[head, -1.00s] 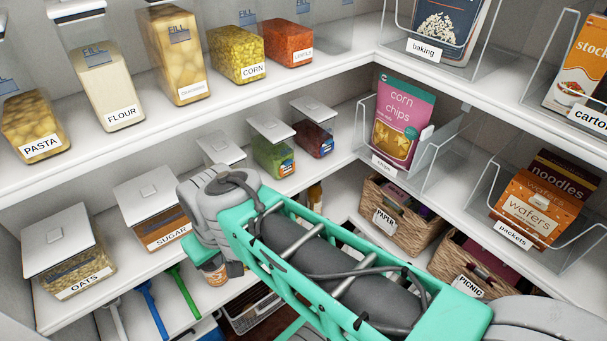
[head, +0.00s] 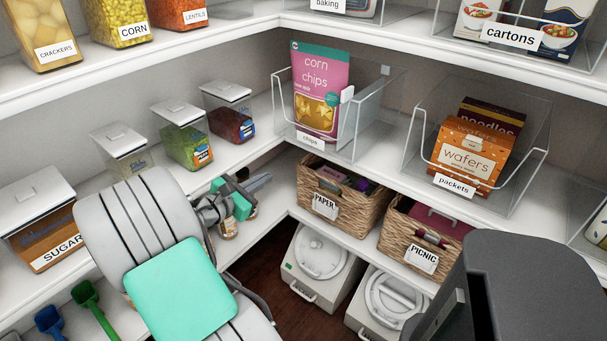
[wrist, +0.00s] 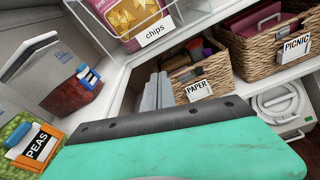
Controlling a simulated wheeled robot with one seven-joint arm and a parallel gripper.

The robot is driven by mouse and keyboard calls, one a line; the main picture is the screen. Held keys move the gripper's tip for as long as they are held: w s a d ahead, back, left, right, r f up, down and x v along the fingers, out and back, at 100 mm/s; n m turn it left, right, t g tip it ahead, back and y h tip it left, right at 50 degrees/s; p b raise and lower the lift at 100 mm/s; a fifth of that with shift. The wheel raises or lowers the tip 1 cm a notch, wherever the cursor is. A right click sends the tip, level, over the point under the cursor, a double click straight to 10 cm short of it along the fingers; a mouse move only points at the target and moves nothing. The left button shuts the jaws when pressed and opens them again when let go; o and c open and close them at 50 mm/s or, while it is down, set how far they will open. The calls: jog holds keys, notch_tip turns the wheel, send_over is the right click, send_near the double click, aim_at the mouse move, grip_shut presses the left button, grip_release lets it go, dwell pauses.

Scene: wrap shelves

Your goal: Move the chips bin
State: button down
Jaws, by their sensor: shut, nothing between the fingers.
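The chips bin (head: 362,118) is a clear open bin with a white "chips" label, at the left end of the right-hand middle shelf. A pink corn chips bag (head: 318,92) stands in it. In the wrist view the bin's label (wrist: 156,32) and lower front show at the top. My gripper (head: 264,183) is below and left of the bin, apart from it, near the shelf corner. Its grey fingers (wrist: 156,90) are together and empty, pointing toward the shelves.
Right of the chips bin stands the clear packets bin (head: 535,130) with wafers and noodles. Below are the PAPER basket (head: 345,215) and PICNIC basket (head: 400,240). Lidded jars (head: 228,112) stand along the left shelf. The shelf between the two bins is clear.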

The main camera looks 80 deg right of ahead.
aim_at(313, 147)
jog(key=s+d+n, duration=0.1)
jog(key=s+d, duration=0.1)
jog(key=d, duration=0.2)
jog(key=s+d+n+g+h+b, duration=0.1)
jog(key=s+d, duration=0.2)
jog(key=d, duration=0.2)
jog(key=s+d, duration=0.3)
jog(key=d, duration=0.2)
jog(key=shift+s+d+r+n+g+h, duration=0.15)
jog(key=shift+r+n+g+h, duration=0.15)
jog(key=shift+r+n, duration=0.1)
